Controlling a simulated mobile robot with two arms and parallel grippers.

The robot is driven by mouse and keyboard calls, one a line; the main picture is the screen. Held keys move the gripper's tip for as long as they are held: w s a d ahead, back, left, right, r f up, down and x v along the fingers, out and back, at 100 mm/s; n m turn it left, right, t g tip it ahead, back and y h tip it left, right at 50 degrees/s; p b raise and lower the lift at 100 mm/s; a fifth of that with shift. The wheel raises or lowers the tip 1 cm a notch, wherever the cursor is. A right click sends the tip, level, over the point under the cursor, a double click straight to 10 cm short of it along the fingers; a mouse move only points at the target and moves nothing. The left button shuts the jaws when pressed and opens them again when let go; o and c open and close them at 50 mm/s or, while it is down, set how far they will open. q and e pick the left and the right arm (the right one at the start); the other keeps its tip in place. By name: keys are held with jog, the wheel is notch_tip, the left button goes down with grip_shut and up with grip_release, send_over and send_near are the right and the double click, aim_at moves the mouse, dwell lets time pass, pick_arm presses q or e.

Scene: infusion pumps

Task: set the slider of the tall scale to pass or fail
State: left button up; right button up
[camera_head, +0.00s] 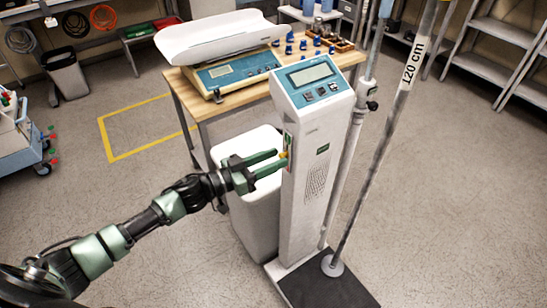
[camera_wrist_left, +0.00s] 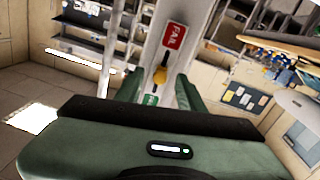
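The tall scale (camera_head: 318,150) is a white column with a blue display head, standing upright on a dark base plate (camera_head: 325,285). On its left side is a slider track with a yellow knob (camera_wrist_left: 160,76), also visible in the head view (camera_head: 283,155). In the left wrist view the knob sits between a red FAIL label (camera_wrist_left: 174,37) and a green label (camera_wrist_left: 150,100), whose text is partly hidden. My left gripper (camera_head: 281,157) is open, its green fingers pointing at the track with the knob in line with the gap. I cannot tell whether they touch it. My right gripper is not in view.
A grey-white bin (camera_head: 250,215) stands under and beside my left gripper. Behind it is a wooden table (camera_head: 240,98) with a baby scale (camera_head: 220,50) and small blue weights. A height pole (camera_head: 385,130) stands right of the column.

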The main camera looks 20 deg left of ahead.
pick_arm(q)
jog(key=shift+w+d, duration=0.1)
jog(key=shift+d, duration=0.05)
grip_shut()
dwell(1.4)
